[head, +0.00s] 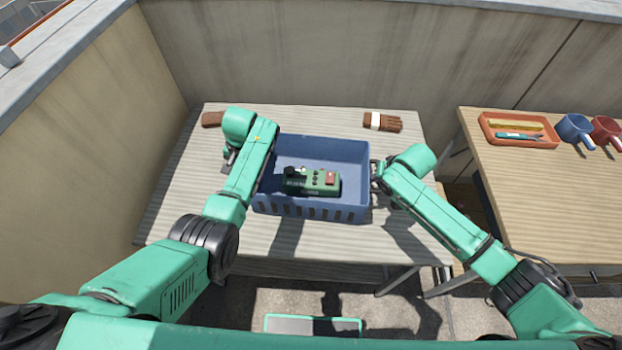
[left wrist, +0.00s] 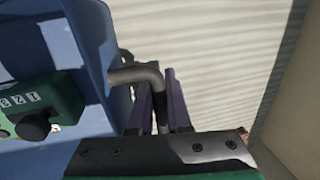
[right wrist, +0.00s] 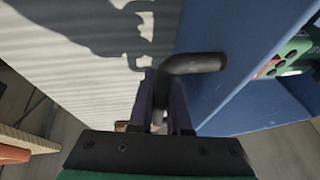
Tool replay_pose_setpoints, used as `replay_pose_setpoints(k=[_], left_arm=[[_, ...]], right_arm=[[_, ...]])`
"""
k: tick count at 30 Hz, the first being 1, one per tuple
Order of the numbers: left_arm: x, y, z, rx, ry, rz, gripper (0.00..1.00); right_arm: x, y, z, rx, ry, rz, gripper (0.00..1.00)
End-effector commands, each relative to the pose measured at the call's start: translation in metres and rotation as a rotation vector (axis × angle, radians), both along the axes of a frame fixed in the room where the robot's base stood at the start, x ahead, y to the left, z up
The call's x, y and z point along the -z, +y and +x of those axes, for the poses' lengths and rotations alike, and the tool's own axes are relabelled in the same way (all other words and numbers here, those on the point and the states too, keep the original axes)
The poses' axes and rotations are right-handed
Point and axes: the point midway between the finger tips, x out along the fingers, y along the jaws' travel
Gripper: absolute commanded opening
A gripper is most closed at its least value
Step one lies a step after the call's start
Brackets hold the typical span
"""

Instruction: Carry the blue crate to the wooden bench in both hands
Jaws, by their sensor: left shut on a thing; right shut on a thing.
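The blue crate (head: 312,211) is over the slatted wooden bench (head: 180,195) in the middle of the head view, and looks level. I cannot tell whether its base touches the top. A green device with a red button (head: 318,181) lies inside it. My right gripper (head: 376,173) is shut on the crate's dark bent handle (right wrist: 195,63) at the right side. My left gripper (left wrist: 160,105) is shut on the handle (left wrist: 138,75) at the left side; in the head view my left forearm mostly hides it.
Walls close off the back and left.

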Motion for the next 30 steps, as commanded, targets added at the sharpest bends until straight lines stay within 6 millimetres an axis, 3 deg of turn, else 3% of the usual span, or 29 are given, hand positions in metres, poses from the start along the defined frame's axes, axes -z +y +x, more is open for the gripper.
replay_pose_setpoints(k=[22,30], left_arm=[[0.0,0.0,0.0,0.0,-0.001,0.0,0.0],[-0.02,0.0,0.001,0.001,-0.004,0.001,0.0]], right_arm=[[0.0,0.0,0.0,0.0,0.0,0.0,0.0],[-0.02,0.0,0.001,0.0,-0.004,0.001,0.0]])
